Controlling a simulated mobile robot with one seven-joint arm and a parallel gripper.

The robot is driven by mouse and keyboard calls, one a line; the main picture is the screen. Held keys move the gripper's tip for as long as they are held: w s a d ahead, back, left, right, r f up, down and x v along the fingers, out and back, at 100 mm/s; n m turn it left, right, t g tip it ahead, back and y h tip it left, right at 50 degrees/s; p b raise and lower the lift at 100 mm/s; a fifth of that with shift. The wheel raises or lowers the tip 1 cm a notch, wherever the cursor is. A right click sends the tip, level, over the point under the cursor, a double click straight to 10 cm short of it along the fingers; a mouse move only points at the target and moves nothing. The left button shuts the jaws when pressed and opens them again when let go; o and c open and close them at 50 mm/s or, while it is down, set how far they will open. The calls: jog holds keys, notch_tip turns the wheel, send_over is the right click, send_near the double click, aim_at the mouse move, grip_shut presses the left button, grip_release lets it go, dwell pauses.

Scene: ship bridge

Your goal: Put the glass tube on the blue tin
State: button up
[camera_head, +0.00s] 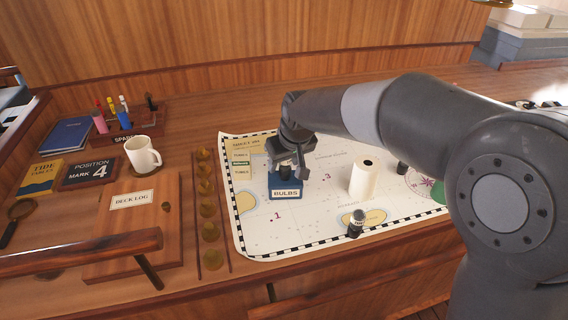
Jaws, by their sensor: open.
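The blue tin (285,194), labelled BULBS, stands on the chart. My gripper (288,167) points down right over it, its fingers open. A small dark object shows at the tin's top between the fingers; whether it is a glass tube resting on the tin, I cannot tell, as the gripper partly hides it. A short dark cylinder (355,224) with a pale label band stands at the chart's front edge. Another dark cylinder (402,168) stands farther right. I cannot make out a clear glass tube for certain.
A white roll (363,180) stands upright right of the tin on the chart (254,222). Left are brass discs (209,209) in a row, a DECK LOG board (110,227), a white mug (142,154) and a pen holder (125,124). The chart's front left is clear.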

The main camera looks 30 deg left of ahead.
jog(key=v, duration=1.1)
jog(key=shift+d, duration=0.1)
jog(key=s+d+r+m+t+h, duration=0.1)
jog(key=s+d+m, duration=0.15)
jog(key=d, duration=1.05)
jog(key=s+d+r+m+t+h, duration=0.1)
jog(key=d+m, duration=0.2)
jog(key=d, duration=1)
jog(key=s+d+f+m, duration=0.2)
jog(key=s+d, duration=0.3)
jog(key=d, duration=0.2)
jog(key=s+d+f+m+t+h, duration=0.1)
jog(key=s+d+f+m, duration=0.2)
jog(key=s+d, duration=0.3)
jog(key=d, duration=0.2)
jog(key=shift+s+d+m+h, duration=0.25)
jog(key=shift+s+m+h, duration=0.05)
jog(key=shift+s+m, duration=0.05)
